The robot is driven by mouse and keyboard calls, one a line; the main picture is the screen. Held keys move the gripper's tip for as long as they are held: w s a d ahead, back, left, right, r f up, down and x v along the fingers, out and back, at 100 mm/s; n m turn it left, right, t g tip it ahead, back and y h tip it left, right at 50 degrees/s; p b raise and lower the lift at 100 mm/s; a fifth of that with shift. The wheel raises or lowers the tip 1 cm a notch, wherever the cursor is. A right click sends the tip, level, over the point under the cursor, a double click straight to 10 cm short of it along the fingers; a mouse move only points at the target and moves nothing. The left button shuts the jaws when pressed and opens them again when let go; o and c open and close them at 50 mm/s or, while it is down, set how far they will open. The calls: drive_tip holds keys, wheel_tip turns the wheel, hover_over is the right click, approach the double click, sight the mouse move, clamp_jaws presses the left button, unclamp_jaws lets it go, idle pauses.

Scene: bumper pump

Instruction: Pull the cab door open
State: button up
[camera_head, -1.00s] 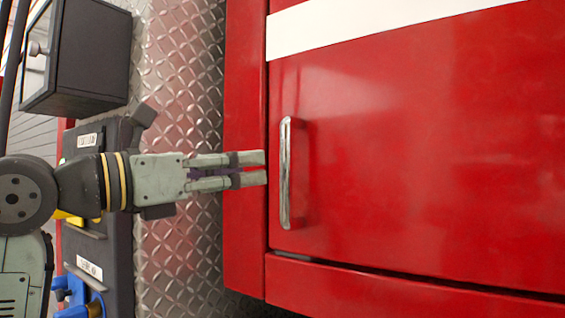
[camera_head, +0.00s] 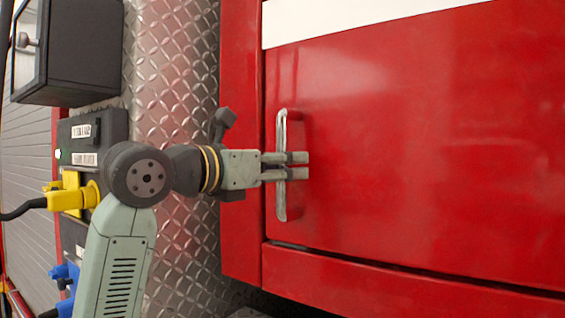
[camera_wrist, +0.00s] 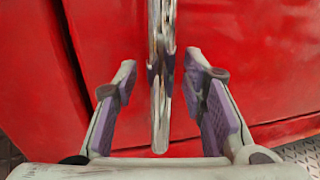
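The red cab door (camera_head: 430,130) fills the right of the head view and sits flush in its frame, looking closed. Its chrome bar handle (camera_head: 282,130) stands upright near the door's left edge. My gripper (camera_head: 300,166) reaches in from the left, its fingers overlapping the handle's middle. In the wrist view, my gripper (camera_wrist: 160,62) is open, with purple pads on either side of the handle (camera_wrist: 159,115). Gaps show between the pads and the bar in its lower part. Contact nearer the fingertips is hard to tell. The door (camera_wrist: 255,60) shows behind.
Diamond-plate metal (camera_head: 175,65) lies left of the red frame. A dark box (camera_head: 88,50) juts out at upper left. A yellow plug (camera_head: 75,197) with a black cable and a blue connector (camera_head: 66,273) are at the left. A red sill (camera_head: 350,280) runs below the door.

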drive_tip(key=shift+c, duration=0.5)
clamp_jaws()
idle(0.4)
